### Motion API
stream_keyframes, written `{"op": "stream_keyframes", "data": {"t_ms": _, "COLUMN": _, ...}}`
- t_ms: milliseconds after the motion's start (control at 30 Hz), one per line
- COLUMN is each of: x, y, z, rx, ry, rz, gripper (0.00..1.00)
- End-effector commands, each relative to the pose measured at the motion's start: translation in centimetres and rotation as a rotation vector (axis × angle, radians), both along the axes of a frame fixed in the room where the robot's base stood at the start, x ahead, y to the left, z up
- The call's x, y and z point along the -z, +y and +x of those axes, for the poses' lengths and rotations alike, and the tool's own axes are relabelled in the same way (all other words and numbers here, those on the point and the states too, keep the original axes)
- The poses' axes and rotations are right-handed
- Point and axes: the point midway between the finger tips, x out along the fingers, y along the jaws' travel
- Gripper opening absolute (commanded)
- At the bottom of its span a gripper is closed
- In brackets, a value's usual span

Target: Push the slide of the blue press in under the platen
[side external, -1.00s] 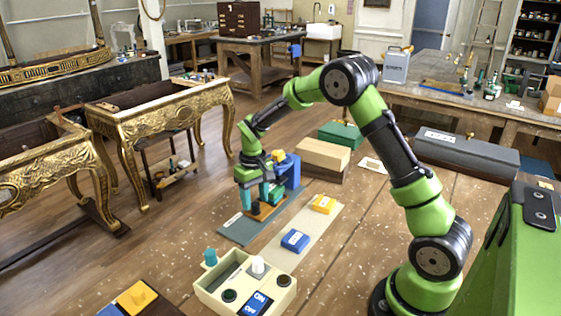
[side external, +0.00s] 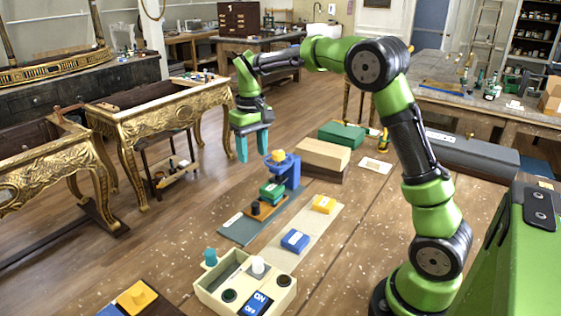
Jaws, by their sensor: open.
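The blue press (side external: 291,172) stands on a grey-blue mat (side external: 234,232), with a yellow piece (side external: 278,156) at its top. Its orange-brown slide (side external: 270,212) sticks out toward the front left. A green block (side external: 271,190) with a pale label sits on the slide, close in front of the press. A dark round knob (side external: 255,208) stands at the slide's outer end. My gripper (side external: 252,158) hangs above and left of the press, teal fingers pointing down, open and empty, clear of the slide. The platen's underside is hidden.
A blue block (side external: 295,241) and a yellow block (side external: 323,204) lie on a pale strip (side external: 271,257) to the right. A cream control box (side external: 209,295) stands in front. A tan box (side external: 320,153) and a green box (side external: 341,135) stand behind the press.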

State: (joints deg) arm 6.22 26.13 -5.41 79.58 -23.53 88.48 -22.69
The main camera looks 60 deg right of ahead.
Motion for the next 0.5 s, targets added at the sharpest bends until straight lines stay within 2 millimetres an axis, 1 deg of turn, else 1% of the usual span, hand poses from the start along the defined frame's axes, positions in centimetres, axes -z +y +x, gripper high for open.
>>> {"op": "stream_keyframes", "data": {"t_ms": 167, "x": 0.04, "y": 0.18, "z": 0.02, "rx": 0.007, "ry": 0.000, "rz": -0.001, "gripper": 0.52}}
{"op": "stream_keyframes", "data": {"t_ms": 267, "x": 0.08, "y": 0.24, "z": -0.01, "rx": 0.118, "ry": 0.000, "rz": -0.002, "gripper": 0.52}}
{"op": "stream_keyframes", "data": {"t_ms": 367, "x": 0.11, "y": 0.31, "z": -0.03, "rx": 0.327, "ry": 0.001, "rz": -0.001, "gripper": 0.52}}
{"op": "stream_keyframes", "data": {"t_ms": 500, "x": 0.16, "y": 0.34, "z": -0.07, "rx": 0.660, "ry": 0.001, "rz": 0.000, "gripper": 0.52}}
